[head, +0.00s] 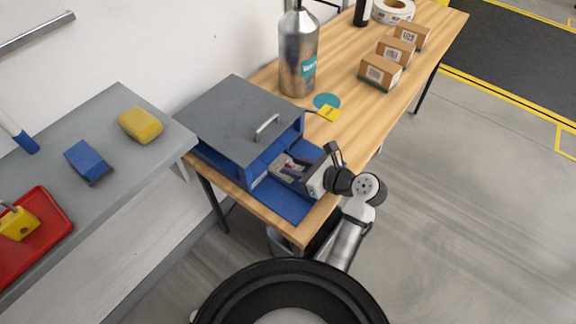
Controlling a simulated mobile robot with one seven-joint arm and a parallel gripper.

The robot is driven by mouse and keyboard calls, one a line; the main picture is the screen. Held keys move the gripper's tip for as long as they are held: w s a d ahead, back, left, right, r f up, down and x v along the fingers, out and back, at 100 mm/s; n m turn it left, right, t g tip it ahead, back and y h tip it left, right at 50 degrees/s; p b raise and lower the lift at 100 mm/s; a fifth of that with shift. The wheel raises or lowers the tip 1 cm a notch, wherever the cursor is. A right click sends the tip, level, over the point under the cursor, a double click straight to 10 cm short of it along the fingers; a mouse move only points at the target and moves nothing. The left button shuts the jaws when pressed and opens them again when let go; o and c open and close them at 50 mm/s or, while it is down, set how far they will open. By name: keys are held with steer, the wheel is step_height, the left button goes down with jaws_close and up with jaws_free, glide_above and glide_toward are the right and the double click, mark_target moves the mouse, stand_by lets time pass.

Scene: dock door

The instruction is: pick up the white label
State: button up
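I cannot make out a separate white label for certain. A blue case with a grey top (232,115) and a metal handle stands on the near end of the wooden table, its right part open. Small pale and dark purple things (286,166) lie in the opening, too small to tell apart. My gripper (301,172) reaches into this opening from the right, close to those things. Its fingertips are partly hidden, so I cannot tell whether it is open or holds anything.
The wooden table (345,125) also bears a metal bottle (298,55), a teal disc (326,100), a yellow tag (329,114), several cardboard boxes (380,73) and a white roll (394,10). A grey shelf (100,200) at left holds a yellow block, a blue block and a red tray. Floor at right is clear.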

steer(key=shift+x, duration=0.9)
steer(key=shift+c, duration=0.3)
jaws_close()
steer(key=shift+r, duration=0.1)
